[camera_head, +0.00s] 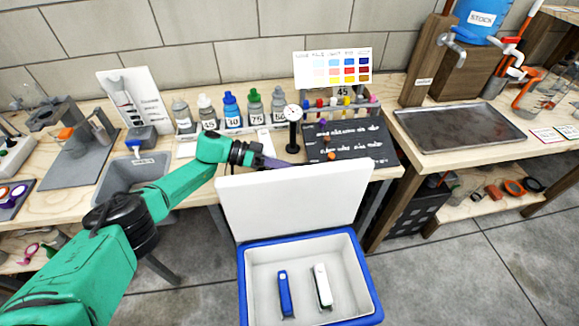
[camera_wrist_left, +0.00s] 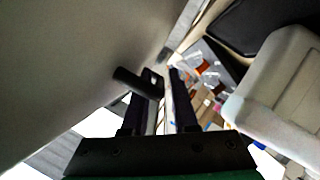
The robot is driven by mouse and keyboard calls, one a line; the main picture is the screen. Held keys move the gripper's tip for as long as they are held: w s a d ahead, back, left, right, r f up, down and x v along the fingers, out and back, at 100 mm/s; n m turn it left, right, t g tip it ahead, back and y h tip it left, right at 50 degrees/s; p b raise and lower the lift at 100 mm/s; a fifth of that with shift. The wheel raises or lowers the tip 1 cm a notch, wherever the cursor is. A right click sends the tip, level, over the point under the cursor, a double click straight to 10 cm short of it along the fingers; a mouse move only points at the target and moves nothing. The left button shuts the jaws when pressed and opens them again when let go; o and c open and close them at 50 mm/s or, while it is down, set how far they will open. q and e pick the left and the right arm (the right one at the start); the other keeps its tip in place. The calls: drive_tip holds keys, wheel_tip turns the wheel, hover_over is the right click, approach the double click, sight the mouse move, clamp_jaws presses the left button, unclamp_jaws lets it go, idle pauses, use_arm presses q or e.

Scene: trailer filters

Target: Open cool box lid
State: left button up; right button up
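The blue cool box (camera_head: 241,280) stands on the floor with its white lid (camera_head: 292,200) raised and leaning back. Inside lie a blue pack (camera_head: 284,292) and a white pack (camera_head: 323,286). My left gripper (camera_head: 274,162) is at the lid's top edge, its fingertips partly hidden. In the left wrist view, my left gripper (camera_wrist_left: 164,84) has its fingers a little apart, with a narrow gap between them. A short black bar (camera_wrist_left: 130,79) is beside one finger; I cannot tell whether they touch. My right gripper is out of view.
The workbench (camera_head: 180,195) behind holds several bottles (camera_head: 232,110), a dial gauge (camera_head: 293,125), a dark board (camera_head: 355,140) and a grey tub (camera_head: 130,177). A second bench with a metal tray (camera_head: 460,127) stands at right. The floor (camera_head: 450,270) right of the box is clear.

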use_arm(q)
drive_tip(key=b+v, duration=0.3)
drive_tip(key=v, duration=1.1)
drive_tip(key=shift+a+b, duration=0.2)
drive_tip(key=shift+b, duration=0.1)
drive_tip(key=shift+r, duration=0.1)
